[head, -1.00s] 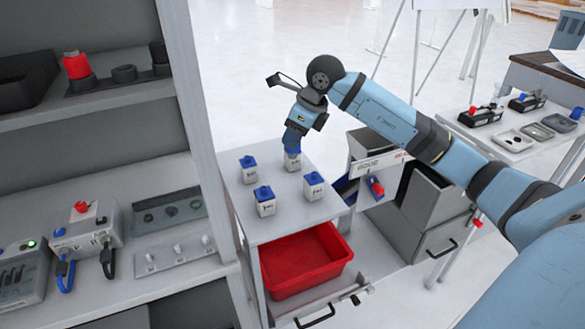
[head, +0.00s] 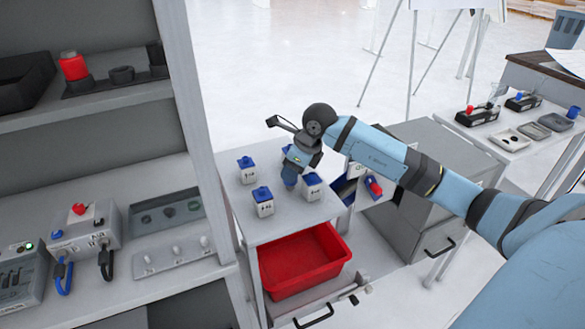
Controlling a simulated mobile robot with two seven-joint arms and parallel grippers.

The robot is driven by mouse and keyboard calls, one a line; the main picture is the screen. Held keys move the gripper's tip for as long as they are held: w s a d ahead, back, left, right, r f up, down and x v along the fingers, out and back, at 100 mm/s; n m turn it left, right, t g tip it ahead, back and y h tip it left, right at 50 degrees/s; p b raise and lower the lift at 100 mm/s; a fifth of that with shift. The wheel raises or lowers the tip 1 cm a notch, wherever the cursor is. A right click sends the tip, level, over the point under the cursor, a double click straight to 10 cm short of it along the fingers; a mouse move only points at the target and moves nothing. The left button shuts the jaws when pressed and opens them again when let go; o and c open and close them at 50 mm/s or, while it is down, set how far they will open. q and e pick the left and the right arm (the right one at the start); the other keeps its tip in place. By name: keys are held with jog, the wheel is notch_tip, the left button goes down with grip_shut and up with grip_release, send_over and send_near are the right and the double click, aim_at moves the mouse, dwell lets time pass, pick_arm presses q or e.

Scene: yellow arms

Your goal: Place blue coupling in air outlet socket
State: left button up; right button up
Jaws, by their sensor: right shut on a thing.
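My right gripper (head: 291,172) hangs over the grey cabinet top, pointing down. It is shut on a small blue piece (head: 289,180), apparently the blue coupling; the jaws hide most of it. Small white blocks with blue tops stand around it: one at the left (head: 247,169), one in front (head: 263,202), one at the right (head: 313,187). A bit of blue and white behind the gripper is mostly hidden. I cannot tell which part is the air outlet socket. My left gripper is not in view.
A red bin (head: 300,268) sits in the open drawer below the cabinet top. At the left, a shelf holds a control box (head: 85,232), a plate with round recesses (head: 166,212) and a plate with pegs (head: 170,256). A shelf upright (head: 205,130) stands between.

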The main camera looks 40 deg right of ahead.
jog(key=shift+f, duration=0.2)
jog(key=o, duration=0.9)
jog(key=shift+o, duration=0.2)
jog(key=shift+r, duration=0.15)
